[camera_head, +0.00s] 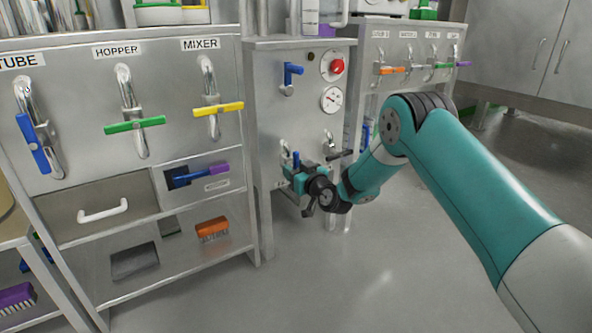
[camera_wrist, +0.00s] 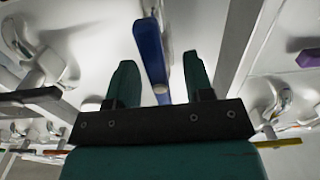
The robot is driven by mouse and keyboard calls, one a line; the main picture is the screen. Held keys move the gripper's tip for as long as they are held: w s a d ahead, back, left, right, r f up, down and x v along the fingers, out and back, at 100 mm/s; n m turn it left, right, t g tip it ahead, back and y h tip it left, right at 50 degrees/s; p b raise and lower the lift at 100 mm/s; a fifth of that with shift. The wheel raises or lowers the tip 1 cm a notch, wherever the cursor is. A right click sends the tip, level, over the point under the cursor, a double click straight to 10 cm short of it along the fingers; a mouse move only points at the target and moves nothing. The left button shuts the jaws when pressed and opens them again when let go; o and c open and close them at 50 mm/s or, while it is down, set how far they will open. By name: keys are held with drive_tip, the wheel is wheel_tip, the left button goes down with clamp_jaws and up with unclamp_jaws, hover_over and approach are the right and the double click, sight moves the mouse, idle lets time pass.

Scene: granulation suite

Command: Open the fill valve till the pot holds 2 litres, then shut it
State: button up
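A steel panel (camera_head: 262,130) in the middle of the head view carries a blue lever (camera_head: 293,70) near its top. A second blue handle (camera_head: 296,160) stands upright lower down, at my gripper (camera_head: 287,180). In the wrist view a blue handle (camera_wrist: 152,55) lies between the two dark green fingers of my gripper (camera_wrist: 158,80), with gaps visible beside it. The fingers are apart and do not appear clamped on it. I cannot tell which valve is the fill valve, and no pot or water level is recognisable.
A red knob (camera_head: 337,66) and a round gauge (camera_head: 331,99) are on the panel. A left cabinet has blue, green and yellow (camera_head: 218,108) handles, with an orange brush (camera_head: 212,229) on its shelf. Right of the panel is another handle row (camera_head: 392,70). The grey floor (camera_head: 360,280) is clear.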

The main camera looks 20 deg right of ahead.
drive_tip(key=b+v, duration=1.1)
drive_tip(key=v, duration=0.6)
drive_tip(key=shift+s, duration=0.15)
idle(6.2)
